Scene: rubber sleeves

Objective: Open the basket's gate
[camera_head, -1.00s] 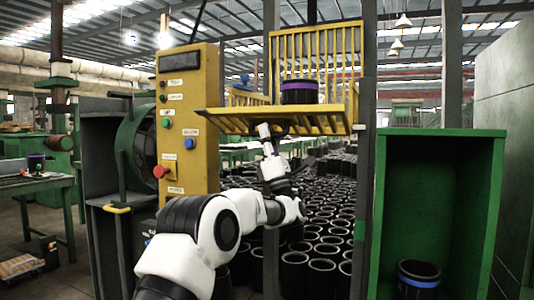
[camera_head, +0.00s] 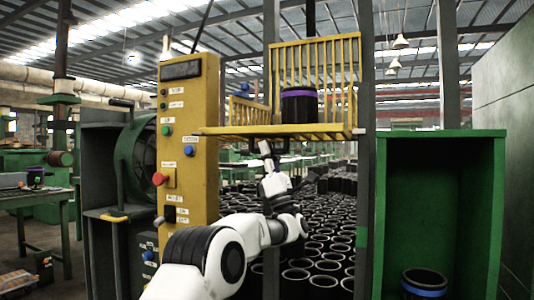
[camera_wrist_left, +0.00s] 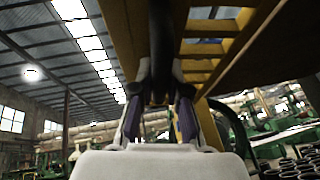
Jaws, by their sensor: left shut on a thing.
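The yellow barred basket (camera_head: 318,58) hangs above the floor between grey posts. A black sleeve with a purple band (camera_head: 299,107) stands in it, with no bars in front. A flat yellow slatted panel, seemingly its gate (camera_head: 285,131), lies almost edge-on and level at the basket's front. My left gripper (camera_head: 266,149) is just under this panel. In the left wrist view its fingers (camera_wrist_left: 160,100) are shut on a dark bar-like part, apparently the gate's handle, with yellow slats above. The exact contact is dim. My right gripper is out of view.
A yellow control panel (camera_head: 187,215) with buttons stands close left of the basket. A green open box (camera_head: 440,143) with a blue-banded black sleeve (camera_head: 424,283) is at right. Many black sleeves (camera_head: 325,250) stand on the floor behind my arm.

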